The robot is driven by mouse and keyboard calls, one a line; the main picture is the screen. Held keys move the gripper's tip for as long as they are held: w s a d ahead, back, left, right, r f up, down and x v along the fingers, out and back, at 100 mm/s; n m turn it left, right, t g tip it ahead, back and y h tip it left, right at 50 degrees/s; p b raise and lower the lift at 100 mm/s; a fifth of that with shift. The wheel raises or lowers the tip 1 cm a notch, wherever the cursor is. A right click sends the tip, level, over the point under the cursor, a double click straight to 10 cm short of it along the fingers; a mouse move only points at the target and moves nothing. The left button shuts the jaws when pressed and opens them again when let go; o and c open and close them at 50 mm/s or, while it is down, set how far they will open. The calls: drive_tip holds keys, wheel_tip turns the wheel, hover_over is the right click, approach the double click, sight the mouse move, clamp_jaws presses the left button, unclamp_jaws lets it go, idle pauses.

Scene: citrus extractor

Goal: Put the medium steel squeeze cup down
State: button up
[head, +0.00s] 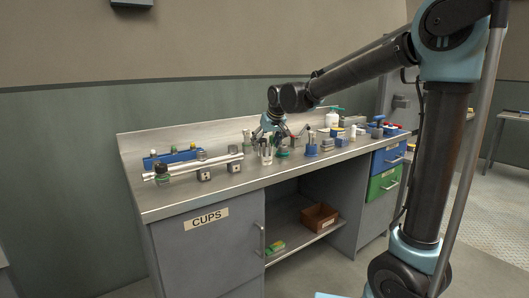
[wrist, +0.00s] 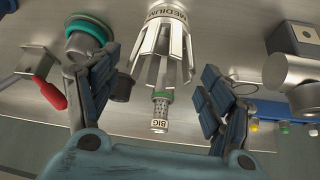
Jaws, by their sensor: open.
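The medium steel squeeze cup (wrist: 163,45), a metal cup with splayed prongs and a "MEDIUM" label, shows at the top centre of the wrist view. In the head view, a pronged steel piece (head: 266,154) that looks like it stands on the counter below my gripper (head: 272,137). In the wrist view my gripper (wrist: 160,75) is open, with one finger on each side of the cup and visible gaps between. The cup's far end is cut off by the frame edge.
A small perforated cylinder labelled "BIG" (wrist: 160,110) is close to the cup. A green-ringed steel part (wrist: 88,35) and a red-handled clamp (wrist: 48,90) lie left. A steel cylinder on a block (wrist: 290,70) is right. The counter (head: 215,193) is clear along its front edge.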

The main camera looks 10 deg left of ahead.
drive_tip(key=v, duration=0.7)
drive_tip(key=s+d+f+m+g+h, duration=0.15)
drive_tip(key=s+d+f, duration=0.35)
drive_tip(key=d, duration=0.9)
drive_tip(key=s+d+f+m+t+h, duration=0.15)
drive_tip(key=s+d+f, duration=0.25)
drive_tip(key=d, duration=1)
drive_tip(key=s+d+f+m+g, duration=0.1)
drive_tip(key=s+d+f+m, duration=0.1)
drive_tip(key=s+d+f, duration=0.5)
drive_tip(key=s+d+f+m+g+h, duration=0.1)
drive_tip(key=s+d+f+m+g, duration=0.1)
drive_tip(key=s+d+f, duration=0.5)
drive_tip(key=s+f, duration=0.1)
drive_tip(key=s, duration=0.3)
drive_tip(key=shift+s+f, duration=0.25)
drive_tip(key=shift+f, duration=0.15)
drive_tip(key=shift+d, duration=0.1)
drive_tip(key=shift+w+f, duration=0.2)
drive_tip(key=shift+w, duration=0.3)
